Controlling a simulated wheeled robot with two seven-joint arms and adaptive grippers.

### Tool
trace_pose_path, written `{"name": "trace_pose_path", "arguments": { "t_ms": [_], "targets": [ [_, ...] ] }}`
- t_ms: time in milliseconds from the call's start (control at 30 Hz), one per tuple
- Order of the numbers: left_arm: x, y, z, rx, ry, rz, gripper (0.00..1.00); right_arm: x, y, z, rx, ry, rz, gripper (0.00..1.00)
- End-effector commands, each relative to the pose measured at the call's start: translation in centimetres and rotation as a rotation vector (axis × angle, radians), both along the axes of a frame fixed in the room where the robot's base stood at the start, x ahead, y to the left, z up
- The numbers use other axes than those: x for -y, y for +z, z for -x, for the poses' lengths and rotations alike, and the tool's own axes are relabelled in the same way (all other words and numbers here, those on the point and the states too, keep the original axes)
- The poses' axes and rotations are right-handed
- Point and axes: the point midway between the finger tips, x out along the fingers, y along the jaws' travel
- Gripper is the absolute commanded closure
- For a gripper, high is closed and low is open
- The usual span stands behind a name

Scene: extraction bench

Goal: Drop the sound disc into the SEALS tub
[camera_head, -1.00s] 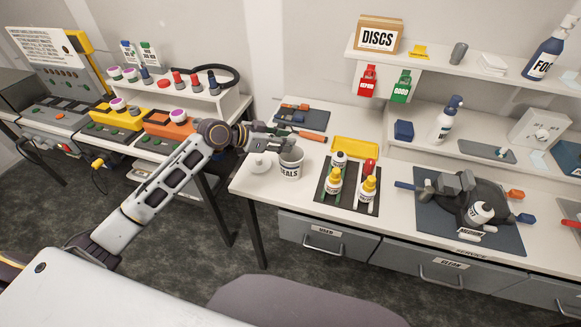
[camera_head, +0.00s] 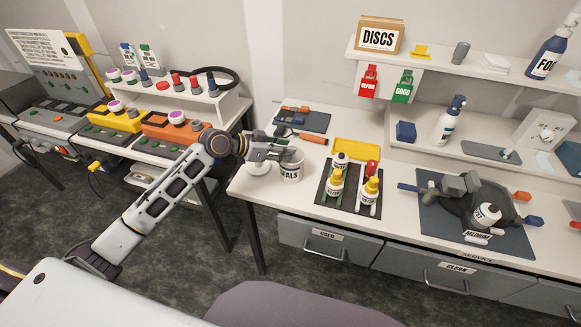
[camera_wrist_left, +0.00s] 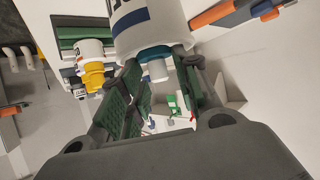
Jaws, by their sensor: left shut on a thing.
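The white SEALS tub (camera_head: 291,171) stands open near the left end of the bench. Its round white lid (camera_head: 259,169) lies on the bench just left of it, partly behind my gripper. My left gripper (camera_head: 289,154) is at the tub's rim, coming in from the left; I cannot tell whether it touches. In the left wrist view my gripper (camera_wrist_left: 158,68) is shut on a small pale piece (camera_wrist_left: 157,71), which looks like the disc; its shape is mostly hidden. A white cylinder with a blue band (camera_wrist_left: 147,31) fills the view beyond the fingertips. My right gripper is not in view.
Several bottles stand on a dark mat (camera_head: 322,196) right of the tub, before a yellow tray (camera_head: 356,148). An orange-handled tool (camera_head: 312,138) lies behind. A DISCS box (camera_head: 379,36) sits on the shelf. Bare bench lies along the front edge.

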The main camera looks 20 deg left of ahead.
Motion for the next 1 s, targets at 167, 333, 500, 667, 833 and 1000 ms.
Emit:
{"name": "trace_pose_path", "arguments": {
  "t_ms": [167, 333, 500, 667, 833, 1000],
  "targets": [
    [0.0, 0.0, 0.0, 0.000, 0.000, 0.000, 0.50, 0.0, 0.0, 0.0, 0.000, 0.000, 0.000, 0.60],
    [0.0, 0.0, 0.0, 0.000, 0.000, 0.000, 0.43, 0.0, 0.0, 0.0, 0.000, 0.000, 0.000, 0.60],
    [0.0, 0.0, 0.0, 0.000, 0.000, 0.000, 0.43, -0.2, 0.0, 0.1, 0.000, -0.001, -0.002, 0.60],
    [-0.2, 0.1, 0.1, -0.001, 0.000, -0.001, 0.43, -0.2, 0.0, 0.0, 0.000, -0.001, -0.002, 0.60],
    [-0.8, 0.5, 0.6, 0.000, 0.001, 0.000, 0.43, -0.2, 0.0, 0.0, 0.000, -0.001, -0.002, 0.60],
    [-1.8, 1.2, 1.6, 0.001, 0.001, -0.003, 0.43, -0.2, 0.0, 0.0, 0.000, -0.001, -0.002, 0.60]
  ]
}}
